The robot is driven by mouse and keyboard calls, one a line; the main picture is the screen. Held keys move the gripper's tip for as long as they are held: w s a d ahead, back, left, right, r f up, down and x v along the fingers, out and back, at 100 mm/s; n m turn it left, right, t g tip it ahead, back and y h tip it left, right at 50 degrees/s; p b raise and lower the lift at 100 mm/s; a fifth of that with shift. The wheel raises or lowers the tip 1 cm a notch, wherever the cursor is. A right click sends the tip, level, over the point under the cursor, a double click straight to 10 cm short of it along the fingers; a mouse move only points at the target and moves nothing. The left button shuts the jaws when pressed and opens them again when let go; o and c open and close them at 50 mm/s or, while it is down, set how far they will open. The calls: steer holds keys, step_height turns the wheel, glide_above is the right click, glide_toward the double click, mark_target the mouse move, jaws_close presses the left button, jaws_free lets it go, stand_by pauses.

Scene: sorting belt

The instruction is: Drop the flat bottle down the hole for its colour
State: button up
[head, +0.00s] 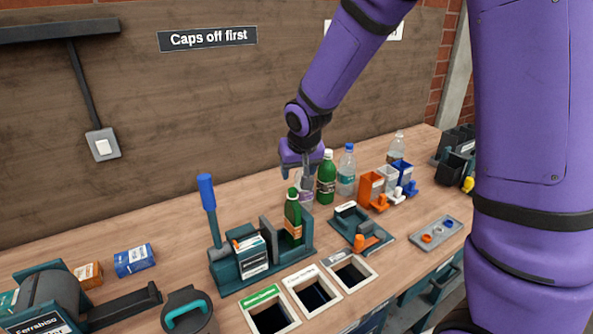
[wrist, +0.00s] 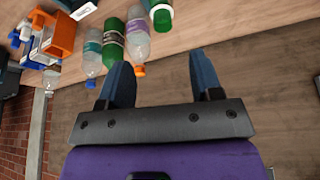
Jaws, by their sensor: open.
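A green bottle (head: 293,218) with an orange label stands in the dark teal press (head: 226,270); I cannot tell how flat it is. Its green top also shows at the top of the wrist view (wrist: 161,16). Three square holes are in the bench front: one with a green label (head: 268,316), one with a white label (head: 313,294) and one with a grey label (head: 351,273). My gripper (head: 306,176) is open and empty, above and behind the green bottle; its fingers spread wide in the wrist view (wrist: 160,78).
Upright bottles stand behind: a purple-labelled clear one (wrist: 138,38), a green one (head: 326,180) and a blue-capped one (head: 347,172). The blue lever (head: 207,194) rises left of the press. A cap tool (head: 358,232) and small orange, white and blue bins (head: 371,188) are to the right.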

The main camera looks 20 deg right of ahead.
mark_target(293, 189)
steer(key=x, duration=1.1)
steer(key=shift+w+a+f, duration=0.1)
steer(key=shift+a+f, duration=0.15)
steer(key=c, duration=0.9)
steer(key=shift+c, duration=0.2)
steer(key=shift+r, duration=0.1)
steer(key=shift+r, duration=4.45)
steer(key=shift+c, duration=0.2)
